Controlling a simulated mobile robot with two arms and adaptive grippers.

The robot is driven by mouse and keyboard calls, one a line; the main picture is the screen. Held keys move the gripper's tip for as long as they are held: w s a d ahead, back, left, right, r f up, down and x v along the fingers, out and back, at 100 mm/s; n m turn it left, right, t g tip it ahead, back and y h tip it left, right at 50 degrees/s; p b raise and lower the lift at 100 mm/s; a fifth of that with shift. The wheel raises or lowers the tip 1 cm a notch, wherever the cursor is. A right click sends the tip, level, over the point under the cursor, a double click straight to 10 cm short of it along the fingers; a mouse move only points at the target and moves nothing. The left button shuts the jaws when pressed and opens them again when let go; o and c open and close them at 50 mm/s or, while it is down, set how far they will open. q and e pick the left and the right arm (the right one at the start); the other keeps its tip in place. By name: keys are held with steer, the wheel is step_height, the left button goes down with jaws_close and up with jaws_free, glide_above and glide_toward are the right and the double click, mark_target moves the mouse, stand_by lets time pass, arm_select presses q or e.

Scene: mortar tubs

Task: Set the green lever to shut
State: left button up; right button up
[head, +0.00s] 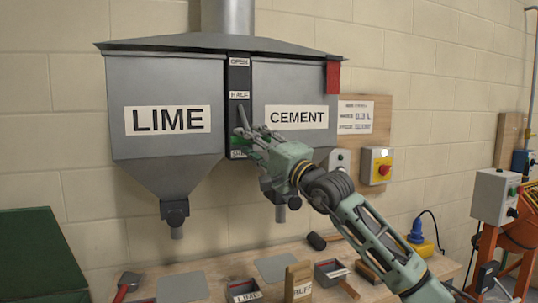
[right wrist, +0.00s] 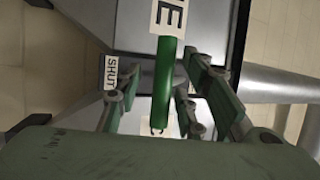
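The green lever (right wrist: 165,80) shows in the right wrist view as a green bar between the two fingers of my right gripper (right wrist: 162,64). The fingers are spread, with a visible gap on each side of the lever. In the head view my right gripper (head: 241,133) is at the black scale strip (head: 239,78) between the two hoppers and hides most of the lever (head: 240,142). The strip has OPEN, HALF and SHUT labels. The lever appears low on it, between HALF and the partly hidden SHUT label (head: 237,154). My left gripper is not in view.
The LIME hopper (head: 165,85) and CEMENT hopper (head: 290,88) flank the strip. A red part (head: 333,77) is at the cement hopper's right side. Labelled boxes and tools lie on the bench (head: 205,265) below. A yellow switch box (head: 377,165) is on the wall.

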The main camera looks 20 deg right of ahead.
steer(key=v, duration=1.1)
steer(key=shift+w+d, duration=0.1)
